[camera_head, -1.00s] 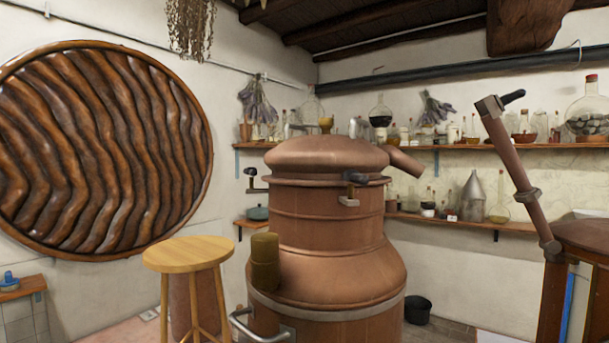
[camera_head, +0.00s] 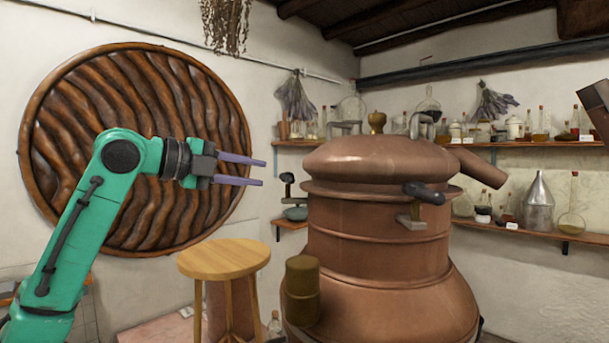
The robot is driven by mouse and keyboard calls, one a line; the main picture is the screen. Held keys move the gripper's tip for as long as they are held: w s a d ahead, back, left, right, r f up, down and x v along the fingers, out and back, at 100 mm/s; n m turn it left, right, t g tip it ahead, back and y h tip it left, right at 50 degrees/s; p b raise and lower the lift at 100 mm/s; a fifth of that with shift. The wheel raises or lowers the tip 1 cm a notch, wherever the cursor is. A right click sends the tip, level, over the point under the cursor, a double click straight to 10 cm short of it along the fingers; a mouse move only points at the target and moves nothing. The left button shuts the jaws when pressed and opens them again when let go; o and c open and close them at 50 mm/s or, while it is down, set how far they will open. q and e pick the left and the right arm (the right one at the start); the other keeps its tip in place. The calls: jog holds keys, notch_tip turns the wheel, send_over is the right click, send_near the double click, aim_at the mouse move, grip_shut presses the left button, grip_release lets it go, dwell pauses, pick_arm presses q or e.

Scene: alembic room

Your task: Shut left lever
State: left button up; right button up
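The copper still (camera_head: 365,260) stands right of centre. The left lever (camera_head: 287,179) has a small black knob on a metal bracket and sticks out at the left side of the still's upper rim. A second lever (camera_head: 425,193) with a black handle is on the still's front right. My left gripper (camera_head: 263,172) comes in from the left on a green arm. Its two purple fingers are parallel and apart, with nothing between them. The fingertips point right towards the left lever, which looks a short way off; the depth between them is hard to tell. My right gripper is out of view.
A round wooden stool (camera_head: 224,258) stands below the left gripper, left of the still. A brownish cylinder (camera_head: 302,290) is at the still's front left. Wall shelves (camera_head: 540,145) with glassware are behind. A large round carved panel (camera_head: 60,110) hangs on the left wall.

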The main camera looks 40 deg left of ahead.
pick_arm(q)
jog(key=p+x, duration=0.5)
jog(key=x, duration=0.6)
jog(key=shift+p, duration=0.35)
grip_shut()
